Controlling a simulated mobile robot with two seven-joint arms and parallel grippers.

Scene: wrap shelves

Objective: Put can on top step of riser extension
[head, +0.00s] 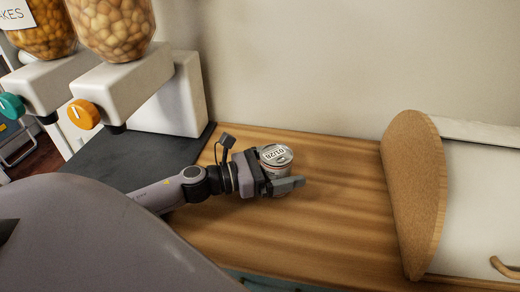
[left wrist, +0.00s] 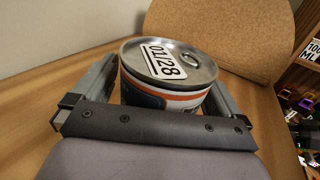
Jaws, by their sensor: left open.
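In the left wrist view the can (left wrist: 168,75) sits between the two fingers of the left gripper (left wrist: 165,85), one on each side. I cannot tell whether either finger touches it. My right gripper is not in view. I cannot make out a riser extension with steps in either view.
The wooden counter (head: 335,215) is clear right of the can up to a bread box with a cork-coloured side (head: 412,190). Cereal dispensers (head: 110,75) stand at the back left on a dark mat (head: 110,160). A pale wall (head: 320,65) runs behind.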

